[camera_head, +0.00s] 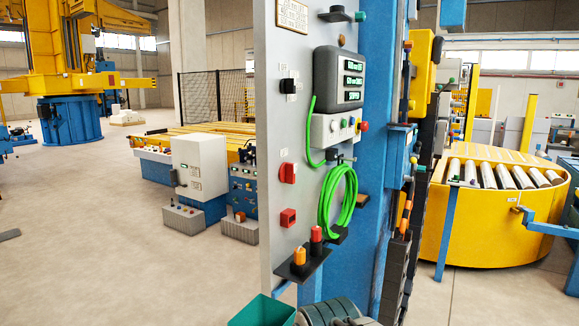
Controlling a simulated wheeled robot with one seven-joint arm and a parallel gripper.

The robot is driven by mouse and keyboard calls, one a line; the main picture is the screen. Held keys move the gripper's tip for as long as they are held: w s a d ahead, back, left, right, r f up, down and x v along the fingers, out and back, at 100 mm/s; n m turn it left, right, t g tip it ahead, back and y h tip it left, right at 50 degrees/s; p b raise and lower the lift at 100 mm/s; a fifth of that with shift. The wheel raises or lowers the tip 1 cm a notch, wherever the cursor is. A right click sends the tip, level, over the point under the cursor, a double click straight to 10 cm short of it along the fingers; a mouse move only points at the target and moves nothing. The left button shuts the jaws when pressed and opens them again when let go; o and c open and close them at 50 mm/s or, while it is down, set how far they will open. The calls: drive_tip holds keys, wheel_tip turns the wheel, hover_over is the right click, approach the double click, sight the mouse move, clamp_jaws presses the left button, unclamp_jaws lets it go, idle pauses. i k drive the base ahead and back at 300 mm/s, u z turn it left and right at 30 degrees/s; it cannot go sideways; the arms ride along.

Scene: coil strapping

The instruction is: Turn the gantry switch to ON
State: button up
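A tall light-grey panel (268,130) stands in the middle of the head view. On it are a black switch (289,86) near the top, a red rotary-style switch (288,172) at mid height and a small red box-shaped control (288,217) below. Their labels are too small to read, so I cannot tell which is the gantry switch or its position. My gripper is not clearly visible in this view.
A green hose (341,203) hangs coiled on the panel, below a dark display box (338,78) and a button box (333,130). A small shelf (303,267) juts out low, above a teal bin (262,312). Open floor (90,230) lies left; a yellow roller turntable (485,230) stands right.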

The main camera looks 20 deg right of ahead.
sight(287, 171)
drive_tip(key=z, duration=1.55)
drive_tip(key=i, duration=0.8)
drive_tip(key=u, duration=1.1)
